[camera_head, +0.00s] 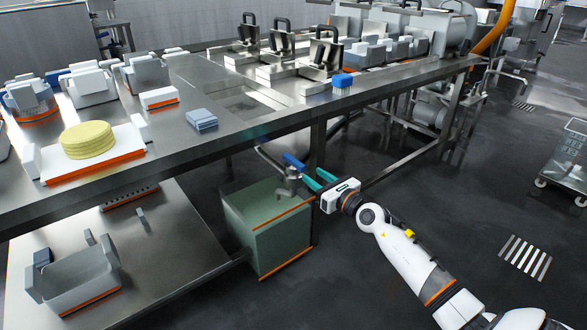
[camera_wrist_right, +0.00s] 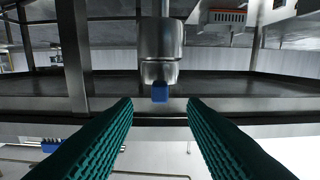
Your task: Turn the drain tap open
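The drain tap (camera_head: 287,178) is a grey metal fitting under the table edge, above a green bin, with a blue lever handle (camera_head: 294,161). In the right wrist view the tap body (camera_wrist_right: 160,45) hangs in the upper middle, and the blue end of its handle (camera_wrist_right: 160,92) shows just beyond and between my fingertips. My right gripper (camera_head: 312,178) has teal fingers spread apart, pointing at the tap from the right. The right wrist view shows its fingers (camera_wrist_right: 160,104) open with nothing between them. Contact with the handle cannot be made out. My left gripper is not in view.
The green bin (camera_head: 265,230) stands on the floor below the tap. The steel table (camera_head: 235,140) overhangs the tap and carries yellow cheese discs (camera_head: 87,139), a blue cloth (camera_head: 202,119) and a blue brush (camera_head: 342,82). A lower shelf (camera_head: 180,245) is at left. Floor at right is mostly clear.

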